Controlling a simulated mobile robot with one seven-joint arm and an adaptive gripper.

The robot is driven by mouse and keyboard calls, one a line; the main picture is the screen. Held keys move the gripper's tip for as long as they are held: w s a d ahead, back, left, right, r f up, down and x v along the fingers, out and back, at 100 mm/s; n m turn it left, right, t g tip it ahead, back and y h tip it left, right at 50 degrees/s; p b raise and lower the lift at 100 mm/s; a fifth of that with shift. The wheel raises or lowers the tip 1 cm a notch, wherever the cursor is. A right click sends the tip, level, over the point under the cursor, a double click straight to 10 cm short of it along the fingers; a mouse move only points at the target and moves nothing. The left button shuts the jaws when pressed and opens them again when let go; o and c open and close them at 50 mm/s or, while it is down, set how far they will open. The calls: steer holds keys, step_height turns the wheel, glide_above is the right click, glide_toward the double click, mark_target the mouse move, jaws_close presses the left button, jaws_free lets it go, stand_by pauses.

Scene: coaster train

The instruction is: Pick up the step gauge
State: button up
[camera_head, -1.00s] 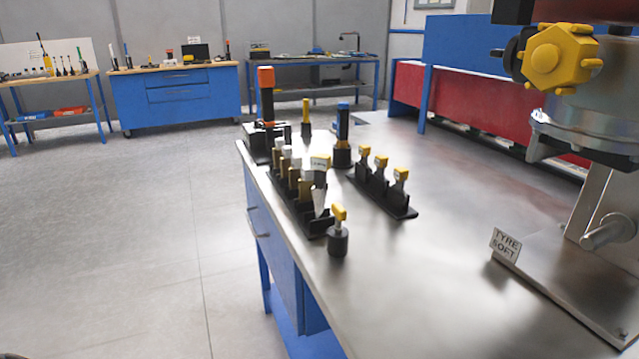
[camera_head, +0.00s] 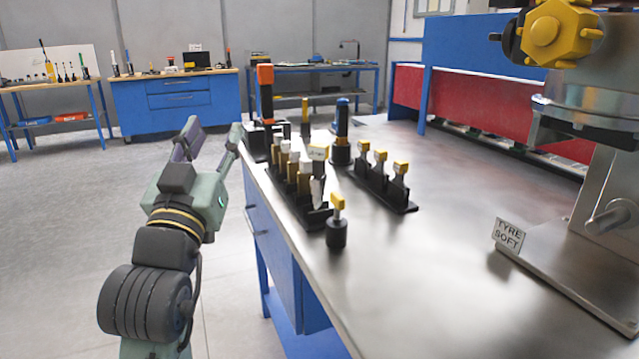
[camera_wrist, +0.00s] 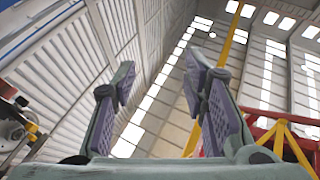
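I cannot tell for sure which tool is the step gauge. Several tools with white or yellow tops stand in a long black rack (camera_head: 301,208) on the left part of the metal bench. Three yellow-topped tools stand in a second black rack (camera_head: 384,187) to its right. A single yellow-topped tool (camera_head: 337,220) stands in a round black holder at the near end. My gripper (camera_head: 213,131) is left of the bench, pointing up, with its fingers apart and empty. In the wrist view the open fingers (camera_wrist: 163,72) have only wall and roof between them.
A tall orange-topped tool (camera_head: 265,92) and a blue-topped tool (camera_head: 342,132) stand farther back on the bench (camera_head: 430,255). A sign reading TYRE SOFT (camera_head: 508,236) and a metal machine (camera_head: 605,190) are at the right. The bench's front middle is clear.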

mark_target(316, 173)
steer(key=w+d+f+m+g+h, duration=0.1)
steer(key=w+d+f+g, duration=0.1)
steer(key=d+f, duration=0.1)
steer(key=w+d+f+m+g+h, duration=0.1)
steer(key=w+d+f+g+h, duration=0.1)
steer(key=w+d+f, duration=0.1)
steer(key=w+d+f+m+g+h, duration=0.1)
steer(key=w+d+f+g+h, duration=0.1)
steer(key=d, duration=0.5)
steer(key=shift+w+f+m, duration=0.2)
steer(key=shift+w+f, duration=0.1)
steer(key=shift+f, duration=0.35)
steer(key=shift+w+f+m, duration=0.2)
steer(key=shift+w+f, duration=0.05)
steer(key=shift+f, duration=0.4)
steer(key=p+x, duration=0.1)
steer(key=x, duration=0.4)
steer(key=shift+w+d+p, duration=0.25)
steer(key=shift+p, duration=0.05)
jaws_close()
steer(key=shift+r, duration=0.1)
